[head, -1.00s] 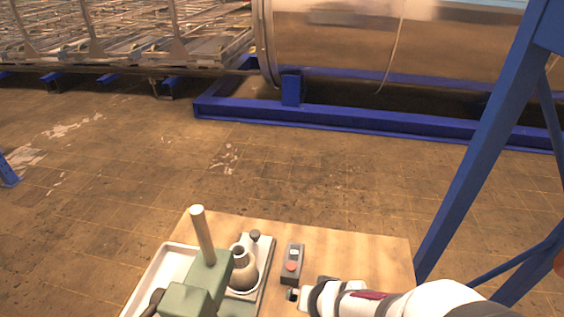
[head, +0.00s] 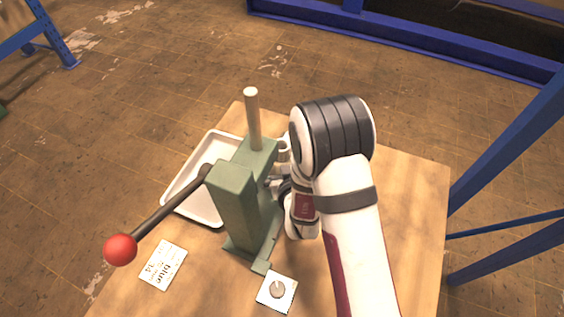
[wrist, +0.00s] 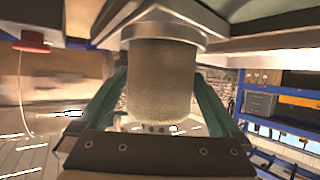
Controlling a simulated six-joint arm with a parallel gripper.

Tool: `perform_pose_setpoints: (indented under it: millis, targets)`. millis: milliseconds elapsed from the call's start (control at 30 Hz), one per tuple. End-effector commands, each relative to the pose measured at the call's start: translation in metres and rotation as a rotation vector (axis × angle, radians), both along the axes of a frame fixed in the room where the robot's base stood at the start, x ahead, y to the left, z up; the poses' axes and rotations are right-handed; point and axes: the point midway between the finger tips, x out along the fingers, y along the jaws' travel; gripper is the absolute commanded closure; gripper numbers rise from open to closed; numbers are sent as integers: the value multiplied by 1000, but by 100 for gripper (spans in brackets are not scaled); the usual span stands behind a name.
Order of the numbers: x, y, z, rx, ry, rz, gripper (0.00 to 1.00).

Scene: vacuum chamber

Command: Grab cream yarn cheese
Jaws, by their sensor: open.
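In the wrist view the cream yarn cheese (wrist: 160,78) is a textured, woven-looking cylinder under a pale flared piece. My gripper (wrist: 160,103) is open, with one green finger on each side of the cheese. I cannot tell whether either finger touches it. In the head view my arm comes up from the bottom right and bends down beside the green press (head: 243,200). The press and my arm hide the cheese and my fingertips there.
The press has an upright pale rod and a lever with a red ball (head: 120,249). A white tray (head: 177,189) lies behind it. A printed card (head: 163,265) and a white square with a round disc (head: 277,291) lie in front. The wooden table (head: 414,215) is clear at right.

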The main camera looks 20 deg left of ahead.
Motion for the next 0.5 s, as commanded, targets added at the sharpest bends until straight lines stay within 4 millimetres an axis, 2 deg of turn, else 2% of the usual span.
perform_pose_setpoints:
  millis: [167, 500]
  targets:
    - [0, 0, 0, 0, 0, 0, 0]
    - [0, 0, 0, 0, 0, 0, 61]
